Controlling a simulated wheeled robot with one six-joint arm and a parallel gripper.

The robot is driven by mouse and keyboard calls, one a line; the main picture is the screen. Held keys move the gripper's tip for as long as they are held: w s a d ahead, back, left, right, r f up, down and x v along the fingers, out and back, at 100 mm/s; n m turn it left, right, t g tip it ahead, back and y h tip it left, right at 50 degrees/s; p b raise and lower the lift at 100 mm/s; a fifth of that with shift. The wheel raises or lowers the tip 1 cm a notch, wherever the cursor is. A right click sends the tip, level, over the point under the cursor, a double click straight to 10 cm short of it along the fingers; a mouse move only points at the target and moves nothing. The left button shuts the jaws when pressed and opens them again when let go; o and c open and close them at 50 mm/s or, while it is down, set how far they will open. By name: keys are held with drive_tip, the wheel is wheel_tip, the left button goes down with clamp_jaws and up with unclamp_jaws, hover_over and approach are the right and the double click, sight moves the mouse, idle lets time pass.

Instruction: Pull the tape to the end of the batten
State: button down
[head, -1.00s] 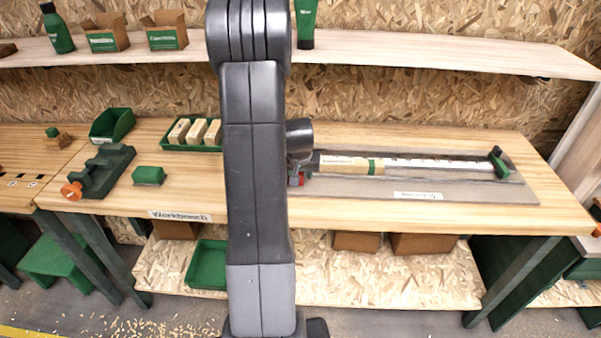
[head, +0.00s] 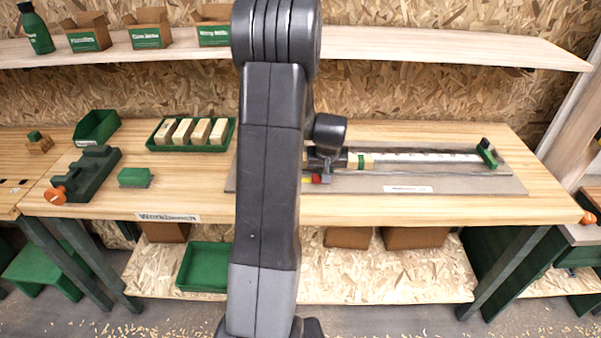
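The batten (head: 425,157) lies lengthwise on a grey board on the workbench. Its right part is pale with faint marks. A green band (head: 361,160) crosses it near its visible left part, with a short cream stretch beside it. A green end block (head: 487,153) stands at its right end. My gripper (head: 327,160) is at the left part of the batten, left of the green band, partly hidden behind my arm. A dark piece shows at its right side; I cannot tell whether it is tape or a finger. Finger opening is not clear.
The grey board (head: 455,185) lies on the workbench (head: 190,205). A green tray (head: 152,146) of pale blocks, a small green block (head: 135,177) and a dark green vise (head: 88,172) stand left. A shelf (head: 430,55) runs above. The bench's front right is clear.

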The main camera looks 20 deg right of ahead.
drive_tip(key=s+d+b, duration=0.1)
drive_tip(key=d, duration=0.5)
drive_tip(key=s+d+b, duration=0.2)
drive_tip(key=d, duration=0.4)
drive_tip(key=s+d+b, duration=0.1)
drive_tip(key=s+d, duration=0.1)
drive_tip(key=d, duration=0.5)
drive_tip(key=shift+s, duration=0.2)
drive_tip(key=c, duration=1.4)
unclamp_jaws()
drive_tip(key=shift+a, duration=0.1)
drive_tip(key=shift+o, duration=0.2)
drive_tip(key=shift+r, duration=0.1)
drive_tip(key=b+v, duration=0.1)
drive_tip(key=v, duration=1.2)
drive_tip(key=shift+s+r, duration=0.2)
drive_tip(key=shift+r, duration=0.05)
